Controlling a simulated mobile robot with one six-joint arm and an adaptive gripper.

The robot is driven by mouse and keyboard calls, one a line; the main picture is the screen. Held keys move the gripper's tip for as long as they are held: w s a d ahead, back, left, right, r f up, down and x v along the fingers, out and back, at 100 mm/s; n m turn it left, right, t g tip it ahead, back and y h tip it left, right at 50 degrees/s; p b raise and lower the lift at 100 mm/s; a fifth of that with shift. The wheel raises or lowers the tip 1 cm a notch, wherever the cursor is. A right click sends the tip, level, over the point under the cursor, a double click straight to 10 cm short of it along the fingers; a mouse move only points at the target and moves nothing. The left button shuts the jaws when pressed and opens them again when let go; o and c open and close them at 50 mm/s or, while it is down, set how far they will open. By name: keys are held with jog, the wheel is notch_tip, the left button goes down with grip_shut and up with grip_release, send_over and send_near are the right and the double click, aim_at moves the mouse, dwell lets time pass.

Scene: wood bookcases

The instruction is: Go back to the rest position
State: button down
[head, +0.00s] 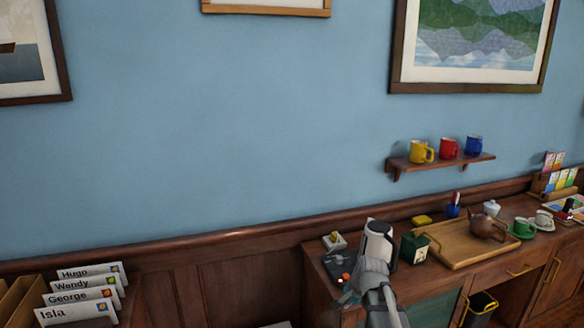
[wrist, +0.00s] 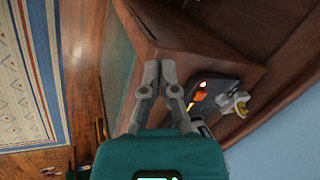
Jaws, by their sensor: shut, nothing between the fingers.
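My gripper (wrist: 160,72) shows in the wrist view with its two grey fingers drawn together at the tips and nothing between them. The gripper appears apart from the plate, though the exact gap is hard to tell. In the head view my grey arm reaches up at the left end of the sideboard (head: 317,262), next to the same dark plate (head: 336,266). The fingers are hard to make out there.
A green box (head: 414,249) stands just right of my arm. Beyond it are a wooden tray (head: 452,256) with a brown teapot (head: 487,227) and a green cup (head: 523,228). A wall shelf (head: 440,163) holds three mugs. Name cards (head: 80,295) stand at lower left.

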jog(key=s+n+g+h+p, duration=0.1)
jog(key=s+n+g+h, duration=0.1)
jog(key=s+n, duration=0.7)
jog(key=s+g, duration=0.1)
jog(key=s, duration=0.6)
jog(key=shift+s+d+h, duration=0.15)
jog(key=shift+s+h, duration=0.2)
jog(key=shift+h, duration=0.05)
jog(key=shift+r, duration=0.1)
dwell(5.4)
